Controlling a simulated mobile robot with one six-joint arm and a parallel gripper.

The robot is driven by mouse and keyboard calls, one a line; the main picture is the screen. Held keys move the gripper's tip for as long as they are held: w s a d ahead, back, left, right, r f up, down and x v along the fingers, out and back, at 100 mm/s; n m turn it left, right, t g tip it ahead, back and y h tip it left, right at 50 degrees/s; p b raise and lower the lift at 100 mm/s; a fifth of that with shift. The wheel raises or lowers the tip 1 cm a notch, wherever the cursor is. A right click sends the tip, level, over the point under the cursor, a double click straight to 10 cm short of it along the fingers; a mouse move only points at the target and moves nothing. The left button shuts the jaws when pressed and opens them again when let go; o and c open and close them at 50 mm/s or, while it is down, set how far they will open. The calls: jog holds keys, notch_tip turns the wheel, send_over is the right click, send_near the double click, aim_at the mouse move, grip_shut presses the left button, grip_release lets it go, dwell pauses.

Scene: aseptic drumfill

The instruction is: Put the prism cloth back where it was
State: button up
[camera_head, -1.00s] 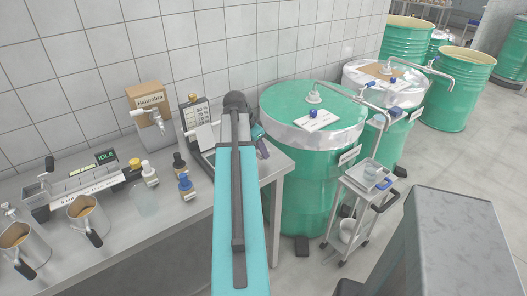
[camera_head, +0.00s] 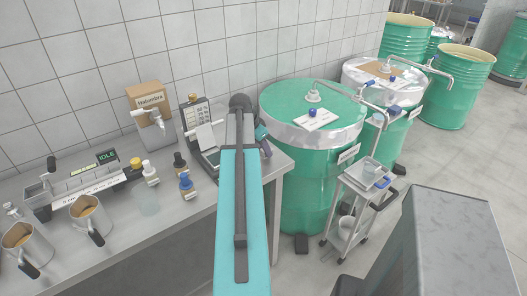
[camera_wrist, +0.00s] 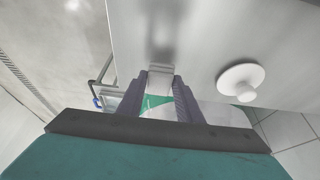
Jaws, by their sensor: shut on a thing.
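My gripper (camera_wrist: 160,84) is shut on a small pale grey piece (camera_wrist: 160,69), which looks like the prism cloth. Only a little of it shows between the dark ribbed fingers. The grey steel bench top (camera_wrist: 195,40) lies beyond the fingertips in the wrist view. I cannot tell whether the cloth touches it. In the head view my gripper (camera_head: 265,146) is at the bench's right end, mostly hidden behind my teal arm, and the cloth cannot be made out there.
A white round-topped object (camera_wrist: 240,80) is right of my fingers. A green drum (camera_head: 318,180) and a small trolley (camera_head: 352,205) are right of the bench.

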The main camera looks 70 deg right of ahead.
jog(key=shift+f, duration=0.85)
jog(key=shift+f, duration=0.15)
jog(key=o, duration=1)
jog(key=shift+b+v, duration=0.9)
jog(key=shift+v, duration=5.25)
jog(key=shift+s, duration=0.1)
